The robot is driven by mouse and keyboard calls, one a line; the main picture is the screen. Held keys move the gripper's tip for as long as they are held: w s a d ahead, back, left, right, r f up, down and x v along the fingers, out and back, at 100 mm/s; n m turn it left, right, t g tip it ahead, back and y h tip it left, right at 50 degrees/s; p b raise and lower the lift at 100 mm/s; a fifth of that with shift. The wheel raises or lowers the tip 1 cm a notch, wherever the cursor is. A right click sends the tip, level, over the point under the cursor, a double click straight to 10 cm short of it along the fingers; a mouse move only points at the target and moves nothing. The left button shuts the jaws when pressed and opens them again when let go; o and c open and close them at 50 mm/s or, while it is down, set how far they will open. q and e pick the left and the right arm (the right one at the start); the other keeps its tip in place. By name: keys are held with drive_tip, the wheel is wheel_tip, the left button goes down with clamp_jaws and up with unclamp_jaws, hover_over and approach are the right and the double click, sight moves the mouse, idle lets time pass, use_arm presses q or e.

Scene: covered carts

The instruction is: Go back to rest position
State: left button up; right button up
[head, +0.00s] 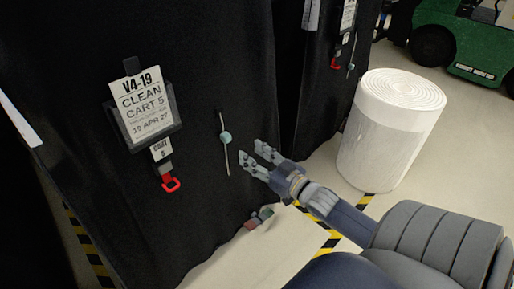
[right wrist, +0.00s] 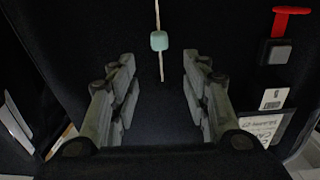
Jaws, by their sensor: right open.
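My right gripper (head: 258,162) is open and empty in front of the black-covered cart (head: 215,70), close to its right edge. In the right wrist view its two fingers (right wrist: 160,95) stand apart with dark cloth beyond them. A cord with a pale green toggle (head: 225,138) hangs on the cover, left of the gripper. In the right wrist view the toggle (right wrist: 159,41) is beyond the fingertips, apart from both. My left gripper is not in view.
A second covered cart (head: 315,85) stands behind right. A white wrapped roll (head: 385,135) and a green vehicle (head: 465,40) stand right. Striped tape marks the floor.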

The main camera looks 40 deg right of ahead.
drive_tip(key=shift+s, duration=0.4)
drive_tip(key=s+a+f+g+h, duration=0.1)
drive_tip(key=s+f+g, duration=0.1)
drive_tip(key=f, duration=0.6)
drive_tip(key=s+a+f+g+h, duration=0.1)
drive_tip(key=s+f+g, duration=0.15)
drive_tip(key=f, duration=0.55)
drive_tip(key=s+a+f+g, duration=0.4)
drive_tip(key=s+a+f, duration=0.15)
drive_tip(key=f, duration=0.35)
drive_tip(key=s+a+f+g, duration=0.35)
drive_tip(key=s+f, duration=0.25)
drive_tip(key=f, duration=0.3)
drive_tip(key=s+a+f+n+g+y, duration=0.1)
drive_tip(key=s+a+f+g, duration=0.3)
drive_tip(key=s+a+f, duration=0.3)
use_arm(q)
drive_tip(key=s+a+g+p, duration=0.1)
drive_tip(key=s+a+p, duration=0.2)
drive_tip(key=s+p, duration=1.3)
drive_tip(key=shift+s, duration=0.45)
use_arm(e)
drive_tip(key=s+d+r+g, duration=0.1)
drive_tip(key=s+d, duration=0.2)
drive_tip(key=s, duration=1.5)
drive_tip(key=shift+r+n, duration=0.15)
drive_tip(key=shift+n, duration=0.15)
